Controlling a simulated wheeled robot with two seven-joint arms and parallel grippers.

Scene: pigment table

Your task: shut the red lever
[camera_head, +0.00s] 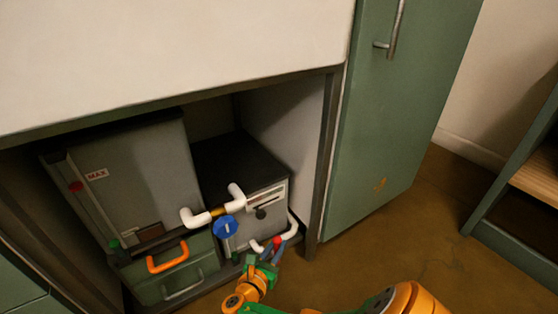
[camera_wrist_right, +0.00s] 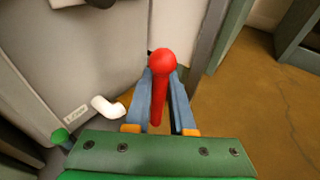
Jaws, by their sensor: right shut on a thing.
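The red lever (camera_wrist_right: 162,64) has a round knob and a straight stem, and stands between the two blue fingers of my right gripper (camera_wrist_right: 160,98) in the right wrist view. The fingers are closed around its stem, just below the knob. In the head view my right gripper (camera_head: 273,254) is low at the front of the open cabinet, and only a small part of the red lever (camera_head: 277,241) shows there. My left gripper is in neither view.
White pipes (camera_head: 233,200) with a blue round valve handle (camera_head: 226,227) are just left of the lever. A green cabinet door (camera_head: 400,130) is at right. Brown floor (camera_head: 400,235) lies open in front.

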